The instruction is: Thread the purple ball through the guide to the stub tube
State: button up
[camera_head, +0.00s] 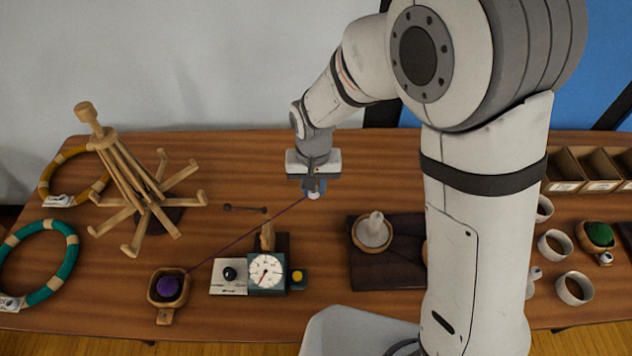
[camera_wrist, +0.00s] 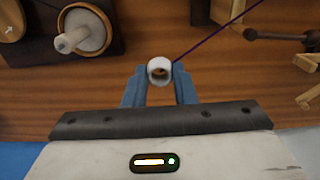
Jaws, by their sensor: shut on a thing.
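The purple ball (camera_head: 168,286) sits in a small wooden bowl (camera_head: 156,300) at the front left of the table. A thin purple yarn runs from it, up and right, to my gripper (camera_head: 314,192). In the wrist view my gripper (camera_wrist: 160,88) is shut on a small white hollow end piece (camera_wrist: 160,68), held above the table. A wooden upright, perhaps the guide (camera_head: 267,236), stands behind the dial; I cannot tell whether the yarn passes through it. A white stub tube (camera_head: 376,222) stands on a round base on a dark board; it shows in the wrist view (camera_wrist: 72,40).
The white dial gauge (camera_head: 267,271) and a box with a black knob (camera_head: 229,274) stand at the front. A wooden yarn swift (camera_head: 140,185) stands left. Hoops lie at far left. White cups (camera_head: 574,288) stand right. Wood between gripper and dark board (camera_head: 385,272) is clear.

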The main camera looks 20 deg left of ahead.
jog(key=shift+f+b, duration=1.25)
jog(key=shift+f, duration=1)
send_near(378, 212)
jog(key=shift+f+p, duration=0.4)
jog(key=shift+f, duration=2.15)
jog(key=shift+d+f+b, duration=0.1)
jog(key=shift+f+b, duration=1.1)
jog(key=shift+f, duration=0.1)
jog(key=o, duration=1)
jog(key=shift+r, duration=0.1)
